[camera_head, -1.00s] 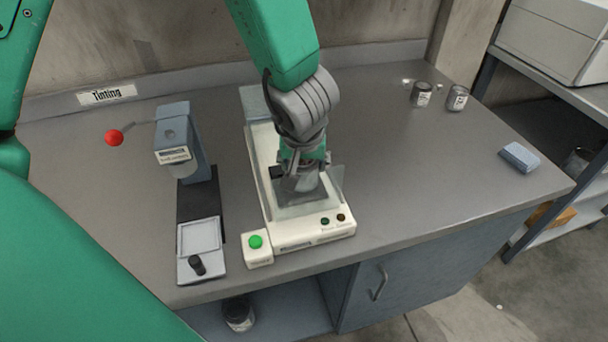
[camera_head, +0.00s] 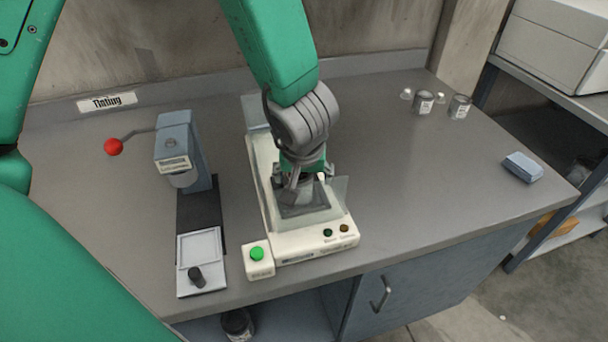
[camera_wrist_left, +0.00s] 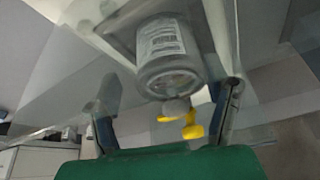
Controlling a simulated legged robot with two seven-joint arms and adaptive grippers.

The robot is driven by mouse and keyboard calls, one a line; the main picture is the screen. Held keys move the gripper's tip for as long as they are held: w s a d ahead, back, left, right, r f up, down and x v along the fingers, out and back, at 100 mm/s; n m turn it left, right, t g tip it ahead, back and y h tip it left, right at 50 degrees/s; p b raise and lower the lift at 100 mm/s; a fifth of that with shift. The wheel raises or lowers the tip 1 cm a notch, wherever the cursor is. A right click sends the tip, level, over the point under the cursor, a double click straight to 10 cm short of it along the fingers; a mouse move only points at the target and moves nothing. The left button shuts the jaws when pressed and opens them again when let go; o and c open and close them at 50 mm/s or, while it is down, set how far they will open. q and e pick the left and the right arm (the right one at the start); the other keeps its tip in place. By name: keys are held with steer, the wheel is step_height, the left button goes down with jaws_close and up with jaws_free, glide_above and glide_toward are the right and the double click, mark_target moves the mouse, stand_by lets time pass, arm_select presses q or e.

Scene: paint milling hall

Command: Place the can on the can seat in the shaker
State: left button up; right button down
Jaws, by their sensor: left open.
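My left gripper (camera_head: 311,180) is open above the shaker (camera_head: 272,232), a white machine with clear shields on the grey bench. In the left wrist view, the can (camera_wrist_left: 163,42), grey with a white label, is between the spread fingers (camera_wrist_left: 165,112), with gaps on both sides. The can also shows in part below the gripper in the head view (camera_head: 307,190), within the shields. The can seat is hidden under the can and gripper, so I cannot tell how exactly the can sits on it. My right gripper is not in view.
A grey tinting machine (camera_head: 181,150) with a red-knobbed lever (camera_head: 113,147) stands left of the shaker. A green button box (camera_head: 258,262) is at the shaker's front left. The bench between is clear.

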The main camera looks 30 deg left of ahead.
arm_select(q)
steer(key=p+v, duration=0.5)
steer(key=v, duration=0.6)
steer(key=shift+a, duration=0.2)
steer(key=shift+a, duration=0.15)
